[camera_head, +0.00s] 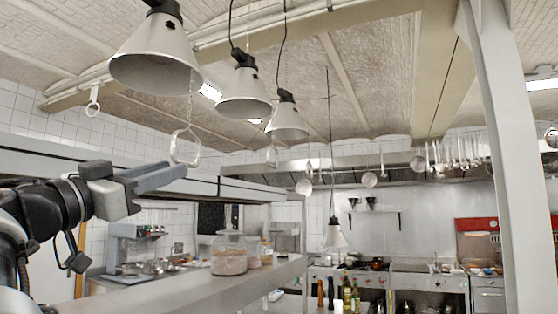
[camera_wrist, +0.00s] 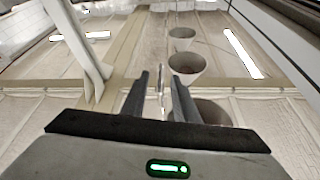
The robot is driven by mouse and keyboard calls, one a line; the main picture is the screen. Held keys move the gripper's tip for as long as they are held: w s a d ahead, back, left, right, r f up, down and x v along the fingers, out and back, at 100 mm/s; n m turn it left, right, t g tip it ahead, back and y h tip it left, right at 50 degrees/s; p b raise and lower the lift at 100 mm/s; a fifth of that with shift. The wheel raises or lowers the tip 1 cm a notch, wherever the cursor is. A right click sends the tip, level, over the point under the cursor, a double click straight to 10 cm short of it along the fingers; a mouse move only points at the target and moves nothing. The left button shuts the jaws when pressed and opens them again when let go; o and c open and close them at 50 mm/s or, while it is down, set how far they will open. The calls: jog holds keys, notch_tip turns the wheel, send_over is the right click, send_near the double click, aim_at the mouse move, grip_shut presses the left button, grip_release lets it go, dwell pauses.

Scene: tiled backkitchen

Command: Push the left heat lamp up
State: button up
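Three white cone-shaped heat lamps hang in a row from the ceiling. The leftmost lamp (camera_head: 156,55) is nearest and largest; the middle lamp (camera_head: 244,95) and right lamp (camera_head: 287,120) hang beyond it. A metal pull handle (camera_head: 185,146) hangs on a thin chain below the left lamp. My gripper (camera_head: 180,173) points right, below the left lamp, near this handle. In the wrist view my gripper (camera_wrist: 159,88) has its fingers apart, and a thin metal piece (camera_wrist: 161,80) shows in line with the gap. Contact is not clear. A lamp (camera_wrist: 212,112) is partly hidden behind the right finger.
A long shelf (camera_head: 210,285) with glass jars (camera_head: 229,254) runs below my gripper. A pale post (camera_head: 500,150) stands at the right. Ladles hang from a rail at the back, and another lamp (camera_head: 335,236) hangs lower down. The air around my gripper looks mostly clear.

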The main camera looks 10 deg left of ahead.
jog(key=p+x, duration=0.1)
jog(key=x, duration=0.4)
jog(key=shift+w+d+r+p, duration=0.1)
jog(key=shift+w+p, duration=0.15)
jog(key=shift+p, duration=0.15)
grip_shut()
dwell(1.0)
